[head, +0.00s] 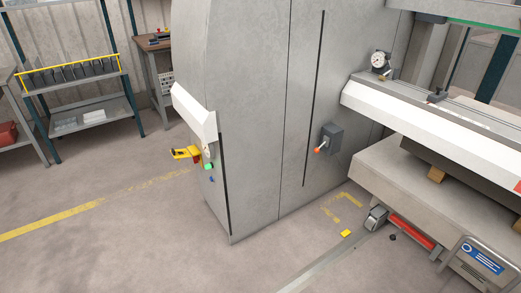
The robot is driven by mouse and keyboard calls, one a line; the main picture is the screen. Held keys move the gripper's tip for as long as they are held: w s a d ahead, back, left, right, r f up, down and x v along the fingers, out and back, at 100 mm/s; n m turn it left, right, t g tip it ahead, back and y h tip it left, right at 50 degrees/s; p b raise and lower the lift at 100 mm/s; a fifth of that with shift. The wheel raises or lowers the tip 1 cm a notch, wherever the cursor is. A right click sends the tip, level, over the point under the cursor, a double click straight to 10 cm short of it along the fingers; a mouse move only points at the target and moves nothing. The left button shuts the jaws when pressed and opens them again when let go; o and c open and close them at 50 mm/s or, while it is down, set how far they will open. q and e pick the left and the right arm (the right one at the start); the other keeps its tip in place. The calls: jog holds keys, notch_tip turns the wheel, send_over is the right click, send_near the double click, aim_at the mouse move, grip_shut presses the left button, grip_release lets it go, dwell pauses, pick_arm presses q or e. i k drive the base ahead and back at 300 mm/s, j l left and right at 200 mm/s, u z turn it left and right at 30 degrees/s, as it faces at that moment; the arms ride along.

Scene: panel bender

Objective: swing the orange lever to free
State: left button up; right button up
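The orange lever (318,149) is a short handle with an orange tip. It sticks out down and to the left from a dark grey box (332,138) on the face of the large grey machine cabinet (262,120). Nothing touches the lever in the head view. Neither of my grippers shows in this view, so their state is hidden.
A white angled cover (196,112) and a yellow part (186,153) stick out at the cabinet's left side. The white-fronted machine bed (430,118) juts out at the right. A blue sign (482,258) stands lower right. The floor (130,235) at left front is clear.

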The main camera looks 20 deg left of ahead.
aim_at(317, 150)
jog(key=u, duration=0.25)
jog(key=i+j+u, duration=0.1)
jog(key=i+j, duration=0.6)
